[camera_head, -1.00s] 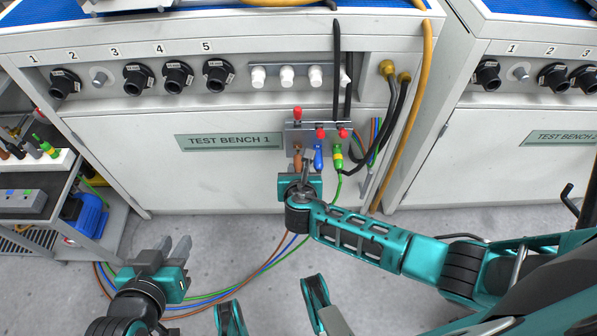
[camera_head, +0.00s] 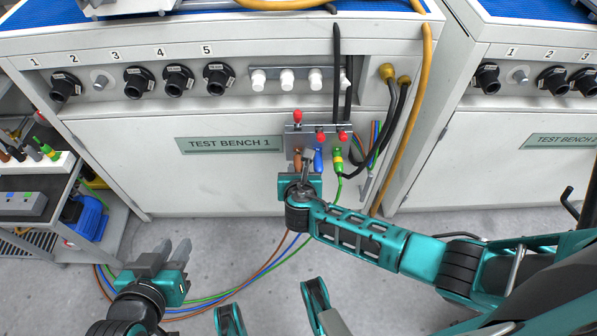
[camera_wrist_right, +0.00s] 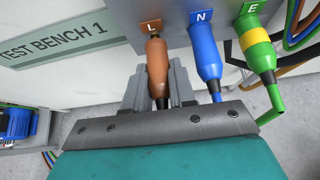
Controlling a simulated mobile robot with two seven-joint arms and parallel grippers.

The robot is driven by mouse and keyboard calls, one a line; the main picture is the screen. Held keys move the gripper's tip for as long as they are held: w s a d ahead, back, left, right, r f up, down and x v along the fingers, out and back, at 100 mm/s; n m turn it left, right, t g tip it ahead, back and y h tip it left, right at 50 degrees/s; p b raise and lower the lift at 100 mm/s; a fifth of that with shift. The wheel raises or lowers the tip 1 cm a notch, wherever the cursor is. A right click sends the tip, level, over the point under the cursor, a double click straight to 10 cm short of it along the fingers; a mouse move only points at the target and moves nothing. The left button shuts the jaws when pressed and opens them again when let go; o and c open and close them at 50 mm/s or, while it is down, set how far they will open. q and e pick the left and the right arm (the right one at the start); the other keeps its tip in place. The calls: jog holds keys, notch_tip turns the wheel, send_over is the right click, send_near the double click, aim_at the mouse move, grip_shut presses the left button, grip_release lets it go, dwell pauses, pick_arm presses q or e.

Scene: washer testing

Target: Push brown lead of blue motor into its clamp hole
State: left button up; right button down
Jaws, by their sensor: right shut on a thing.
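The brown lead's plug (camera_wrist_right: 157,65) is upright between my right gripper's fingers in the right wrist view. Its top end meets the underside of the clamp block (camera_wrist_right: 178,14) at the hole marked L; how deep it sits is hidden. In the head view the brown plug (camera_head: 297,155) is partly hidden by my right gripper (camera_head: 302,168), which is shut on it. The red lever (camera_head: 298,117) above L stands up. The blue motor (camera_head: 88,215) is on the cart at left. My left gripper (camera_head: 172,250) is low at left, open and empty.
The blue plug (camera_wrist_right: 204,50) at N and green-yellow plug (camera_wrist_right: 257,45) at E are close right of my right gripper. Their red levers lie lower. Black cables (camera_head: 385,135) hang right of the block. Loose leads (camera_head: 215,297) cross the floor. The front panel left of the block is clear.

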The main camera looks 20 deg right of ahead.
jog(key=shift+w+d, duration=0.1)
jog(key=shift+w, duration=0.4)
dwell(0.5)
